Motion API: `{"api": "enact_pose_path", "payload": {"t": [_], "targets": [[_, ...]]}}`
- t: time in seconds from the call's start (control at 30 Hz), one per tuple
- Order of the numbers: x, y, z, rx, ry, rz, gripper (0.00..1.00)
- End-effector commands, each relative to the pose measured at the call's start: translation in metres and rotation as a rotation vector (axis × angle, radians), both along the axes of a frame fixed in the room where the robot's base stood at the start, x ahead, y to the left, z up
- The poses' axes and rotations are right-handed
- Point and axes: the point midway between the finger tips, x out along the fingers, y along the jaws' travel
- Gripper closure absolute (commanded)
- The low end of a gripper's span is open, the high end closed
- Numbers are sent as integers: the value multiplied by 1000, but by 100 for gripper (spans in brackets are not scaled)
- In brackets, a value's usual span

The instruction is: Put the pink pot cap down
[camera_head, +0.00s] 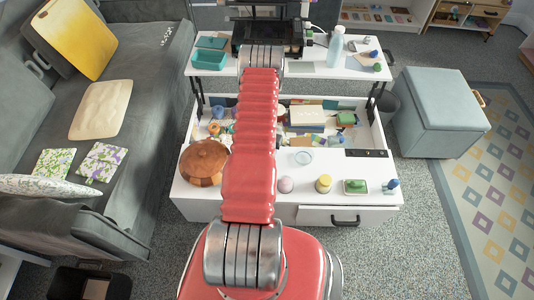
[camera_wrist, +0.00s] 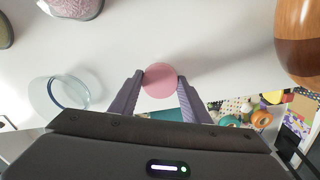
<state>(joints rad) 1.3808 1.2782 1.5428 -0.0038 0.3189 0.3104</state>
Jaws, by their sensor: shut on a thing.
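The pink pot cap (camera_wrist: 160,81) is a small round pink disc between the two fingertips of my gripper (camera_wrist: 160,84) in the wrist view. The fingers touch it on both sides. It is over the white table surface (camera_wrist: 190,40); I cannot tell whether it touches the surface. A speckled pink pot (camera_head: 285,185) stands at the table's front, and a pink pot also shows at the top edge of the wrist view (camera_wrist: 72,8). In the head view my red arm hides the gripper and the cap.
A glass bowl (camera_wrist: 60,93) is left of my gripper and a wooden pot (camera_wrist: 301,40) is at the right. An open compartment with craft clutter (camera_wrist: 262,118) lies close by.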

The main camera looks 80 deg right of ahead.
Motion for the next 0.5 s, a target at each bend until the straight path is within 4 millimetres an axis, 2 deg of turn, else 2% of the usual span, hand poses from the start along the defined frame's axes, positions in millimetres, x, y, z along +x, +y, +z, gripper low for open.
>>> {"api": "enact_pose_path", "payload": {"t": [0.5], "targets": [[0,1,-6,1,0,1,90]]}}
